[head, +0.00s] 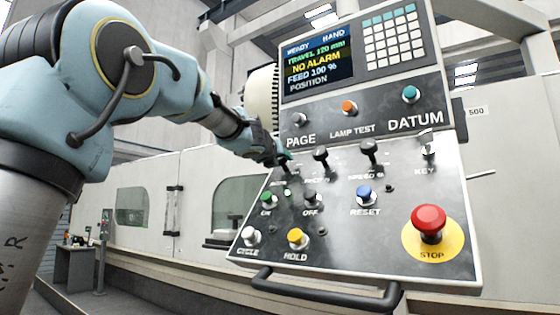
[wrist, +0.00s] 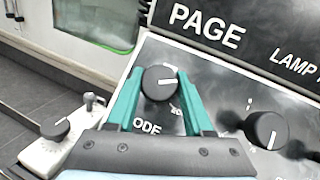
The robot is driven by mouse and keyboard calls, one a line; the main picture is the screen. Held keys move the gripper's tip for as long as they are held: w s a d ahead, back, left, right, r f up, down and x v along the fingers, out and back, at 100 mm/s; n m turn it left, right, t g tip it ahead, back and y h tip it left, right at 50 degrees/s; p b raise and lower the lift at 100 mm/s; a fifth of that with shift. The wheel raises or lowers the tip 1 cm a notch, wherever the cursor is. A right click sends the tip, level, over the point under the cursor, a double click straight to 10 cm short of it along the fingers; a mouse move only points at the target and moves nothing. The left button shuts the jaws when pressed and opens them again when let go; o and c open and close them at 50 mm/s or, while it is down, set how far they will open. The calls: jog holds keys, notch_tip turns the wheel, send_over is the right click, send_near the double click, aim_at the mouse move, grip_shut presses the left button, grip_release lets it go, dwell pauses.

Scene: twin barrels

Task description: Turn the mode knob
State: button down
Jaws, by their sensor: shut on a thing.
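The mode knob (wrist: 159,82) is a round black knob with a white pointer line that lies about level, towards the right. It sits on the dark sloped panel, with "ODE" readable below it. My gripper (wrist: 160,77) has its teal fingers on either side of the knob and is shut on it. In the head view my gripper (head: 283,163) reaches the panel's upper left from the left, below "PAGE". It largely hides the knob there.
To the right are a second black knob (head: 321,157) and a third (head: 369,152). Buttons lie below: green (head: 269,198), blue (head: 364,196), yellow (head: 296,239). A red stop button (head: 430,222) stands out at lower right. A handrail (head: 325,291) runs along the front.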

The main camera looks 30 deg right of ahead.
jog(key=shift+w+f, duration=0.1)
jog(key=m+g+h+b, duration=0.1)
jog(key=m+g+h, duration=0.1)
jog(key=m, duration=0.2)
jog(key=shift+a+f+b, duration=0.1)
jog(key=shift+b, duration=0.25)
jog(key=m+g+h, duration=0.1)
jog(key=m, duration=0.1)
jog(key=m+g+h, duration=0.1)
jog(key=m, duration=0.1)
jog(key=shift+g+b, duration=0.3)
jog(key=shift+b, duration=0.05)
jog(key=m+g, duration=0.2)
jog(key=m, duration=0.1)
jog(key=m+g, duration=0.1)
jog(key=m, duration=0.1)
jog(key=shift+r+h+p, duration=0.25)
jog(key=shift+h+p, duration=0.15)
jog(key=shift+m+g+p, duration=0.6)
jog(key=shift+m+g, duration=0.6)
jog(key=shift+m, duration=0.4)
jog(key=shift+m+g, duration=0.3)
jog(key=shift+c, duration=1.6)
grip_release()
jog(key=shift+f, duration=0.1)
